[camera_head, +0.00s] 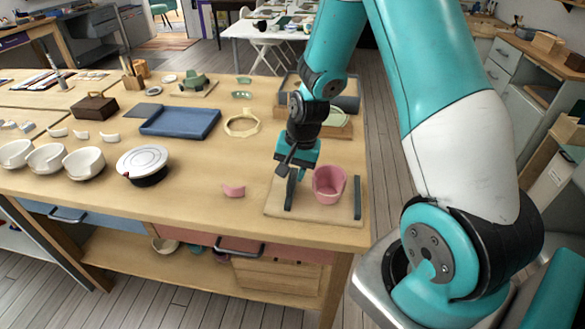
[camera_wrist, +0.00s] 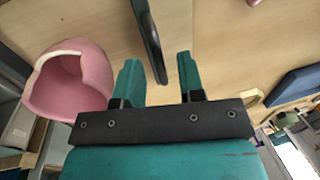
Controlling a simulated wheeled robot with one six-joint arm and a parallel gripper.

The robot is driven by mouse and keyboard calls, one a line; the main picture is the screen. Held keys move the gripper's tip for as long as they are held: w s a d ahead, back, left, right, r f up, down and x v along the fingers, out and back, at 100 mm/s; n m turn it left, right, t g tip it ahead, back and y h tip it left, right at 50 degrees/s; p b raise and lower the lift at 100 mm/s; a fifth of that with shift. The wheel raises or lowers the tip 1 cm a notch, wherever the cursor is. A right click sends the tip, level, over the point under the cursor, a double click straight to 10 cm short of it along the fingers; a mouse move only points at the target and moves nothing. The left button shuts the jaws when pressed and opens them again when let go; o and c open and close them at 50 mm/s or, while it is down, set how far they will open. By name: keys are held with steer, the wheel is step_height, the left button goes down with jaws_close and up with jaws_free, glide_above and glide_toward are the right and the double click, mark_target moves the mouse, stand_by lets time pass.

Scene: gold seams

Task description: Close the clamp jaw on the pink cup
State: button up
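The pink cup (camera_head: 330,184) stands on a pale wooden clamp board (camera_head: 318,216) at the table's right front corner. Its rim has a broken notch, seen in the wrist view (camera_wrist: 70,85). The clamp has a dark upright jaw (camera_head: 290,194) left of the cup and another dark jaw (camera_head: 357,198) at the board's right edge. A gap shows between the left jaw and the cup. My gripper (camera_head: 296,172) is above the left jaw. In the wrist view my gripper (camera_wrist: 159,78) is open, with the left jaw (camera_wrist: 150,40) between its teal fingers, gaps showing on both sides.
A pink shard (camera_head: 234,191) lies on the table left of the board. A round white-topped turntable (camera_head: 143,164), white bowls (camera_head: 84,163), a blue tray (camera_head: 180,121) and a yellowish octagonal ring (camera_head: 241,124) stand farther left. Bare tabletop lies between the turntable and the shard.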

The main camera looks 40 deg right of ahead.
step_height(320, 180, up, 17)
steer(key=s+d, duration=0.2)
steer(key=shift+s+d, duration=0.15)
steer(key=shift+s, duration=0.15)
steer(key=shift+c, duration=0.5)
